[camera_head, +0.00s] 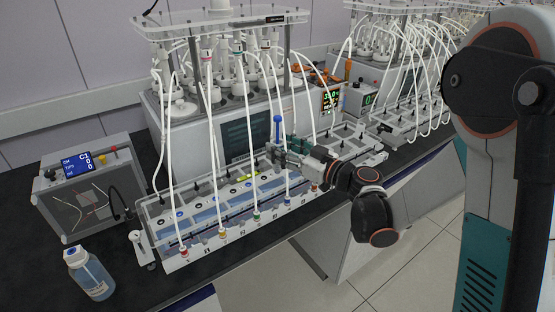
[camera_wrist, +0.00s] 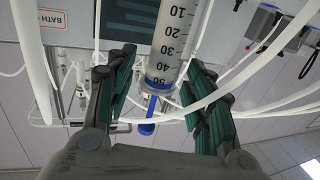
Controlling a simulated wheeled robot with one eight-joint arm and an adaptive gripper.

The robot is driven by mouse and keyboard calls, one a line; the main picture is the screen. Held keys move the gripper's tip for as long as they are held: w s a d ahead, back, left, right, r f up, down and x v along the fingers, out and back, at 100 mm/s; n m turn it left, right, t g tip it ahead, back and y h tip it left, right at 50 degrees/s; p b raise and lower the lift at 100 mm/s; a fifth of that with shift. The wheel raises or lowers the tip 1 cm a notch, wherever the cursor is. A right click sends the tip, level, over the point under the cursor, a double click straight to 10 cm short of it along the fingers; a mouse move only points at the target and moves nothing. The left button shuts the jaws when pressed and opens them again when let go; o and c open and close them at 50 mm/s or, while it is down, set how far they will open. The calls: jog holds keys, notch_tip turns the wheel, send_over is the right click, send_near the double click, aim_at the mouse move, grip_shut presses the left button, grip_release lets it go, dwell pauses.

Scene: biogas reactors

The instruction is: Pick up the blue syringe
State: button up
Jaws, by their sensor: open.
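The blue syringe (camera_head: 277,128) stands upright among the white tubes in front of the bath unit in the head view, its blue plunger end upward. In the wrist view its clear graduated barrel (camera_wrist: 168,45) shows numbers from 10 to 50, and the blue plunger appears below it. My gripper (camera_head: 282,157) is open beside the lower part of the syringe in the head view. In the wrist view the two green-padded fingers of my gripper (camera_wrist: 163,85) appear on either side of the syringe, with visible gaps. The fingers partly hide its lower part in the head view.
White tubes (camera_head: 211,150) hang around the syringe, and some cross the fingers in the wrist view. A long tray (camera_head: 223,238) runs along the bench front. A control box (camera_head: 85,187) and a clear bottle (camera_head: 90,275) stand at left. More reactors stand at right.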

jog(key=shift+x, duration=1)
jog(key=c, duration=1)
notch_tip(320, 180, up, 20)
jog(key=p, duration=0.7)
jog(key=shift+r+p, duration=1.2)
jog(key=shift+r, duration=0.3)
